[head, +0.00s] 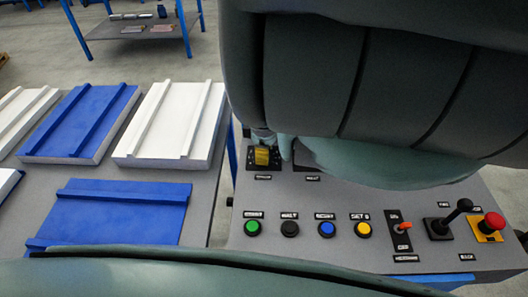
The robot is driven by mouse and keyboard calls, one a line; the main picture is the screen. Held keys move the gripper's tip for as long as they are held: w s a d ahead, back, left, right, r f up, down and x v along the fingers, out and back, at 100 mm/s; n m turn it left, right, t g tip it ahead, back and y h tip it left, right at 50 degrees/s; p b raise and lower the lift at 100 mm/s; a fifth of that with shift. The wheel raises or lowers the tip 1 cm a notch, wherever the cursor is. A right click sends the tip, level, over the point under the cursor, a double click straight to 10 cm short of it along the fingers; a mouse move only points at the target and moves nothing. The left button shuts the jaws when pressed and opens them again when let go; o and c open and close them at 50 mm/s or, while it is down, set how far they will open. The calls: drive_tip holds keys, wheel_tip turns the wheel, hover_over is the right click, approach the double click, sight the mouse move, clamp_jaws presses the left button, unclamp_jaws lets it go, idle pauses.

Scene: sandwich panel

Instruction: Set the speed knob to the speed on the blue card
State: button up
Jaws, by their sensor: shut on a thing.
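A black square fitting with a yellow piece (262,157), seemingly a knob, sits at the back left of the grey control panel. Its small label is too small to read. My gripper (273,147) reaches down at this fitting, with its fingertips around the knob, shut on it. My arm covers most of the gripper and the knob's far side. A second dark fitting (303,158) to the right is mostly hidden behind my arm. I cannot make out a blue card or the speed marks.
Green (252,226), black (289,228), blue (326,229) and yellow (363,229) buttons line the panel's front. A red-tipped switch (402,227), a black lever (455,215) and a red emergency button (493,221) stand right. Blue (118,215) and white (165,120) boards lie left.

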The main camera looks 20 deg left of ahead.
clamp_jaws()
drive_tip(key=shift+m, duration=0.5)
drive_tip(key=m, duration=0.2)
drive_tip(key=shift+m, duration=0.4)
drive_tip(key=m, duration=0.4)
drive_tip(key=shift+m+p, duration=0.3)
drive_tip(key=shift+p, duration=0.05)
drive_tip(key=m+p, duration=0.1)
drive_tip(key=m, duration=0.4)
drive_tip(key=shift+m+p, duration=0.5)
drive_tip(key=shift+m, duration=1.7)
